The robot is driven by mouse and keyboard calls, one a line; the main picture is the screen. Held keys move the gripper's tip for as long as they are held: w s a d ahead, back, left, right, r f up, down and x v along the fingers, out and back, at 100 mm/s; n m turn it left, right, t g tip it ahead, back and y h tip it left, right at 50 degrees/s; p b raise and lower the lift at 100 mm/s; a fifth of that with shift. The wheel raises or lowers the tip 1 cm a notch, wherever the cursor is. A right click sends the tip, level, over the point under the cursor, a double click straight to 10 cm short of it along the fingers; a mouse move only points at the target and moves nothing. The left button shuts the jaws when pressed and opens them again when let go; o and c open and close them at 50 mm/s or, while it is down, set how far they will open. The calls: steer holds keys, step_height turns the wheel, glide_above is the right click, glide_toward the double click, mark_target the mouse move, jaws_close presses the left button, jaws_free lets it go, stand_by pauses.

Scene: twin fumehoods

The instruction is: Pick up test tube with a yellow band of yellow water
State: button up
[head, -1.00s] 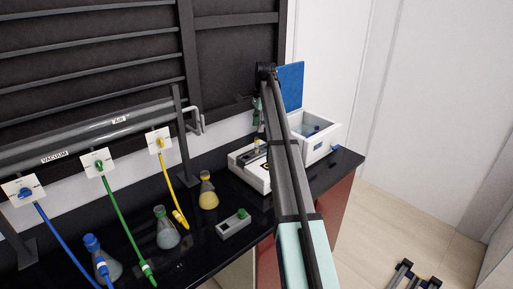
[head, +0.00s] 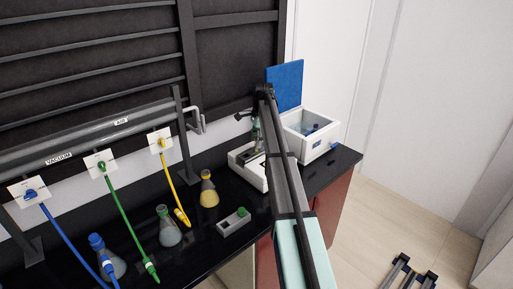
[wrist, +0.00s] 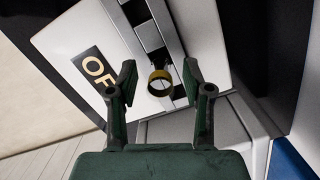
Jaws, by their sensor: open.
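The test tube with a yellow band (wrist: 160,82) shows in the wrist view as a yellow ring seen from above, at a grey slotted holder on a white device (wrist: 82,38). My gripper (wrist: 159,80) is open, with one dark green finger on each side of the ring. I cannot tell whether either finger touches it. In the head view my gripper (head: 256,138) is over the white device (head: 238,158), and the arm and gripper hide the tube. The liquid inside the tube cannot be seen.
A white box (head: 318,145) with a raised blue lid (head: 286,86) stands behind right. A small grey holder with a green-topped item (head: 233,224) and a yellow-liquid flask (head: 208,192) stand in front left. Coloured hoses hang further left.

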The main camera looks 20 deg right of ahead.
jaws_close()
steer(key=shift+r, duration=0.15)
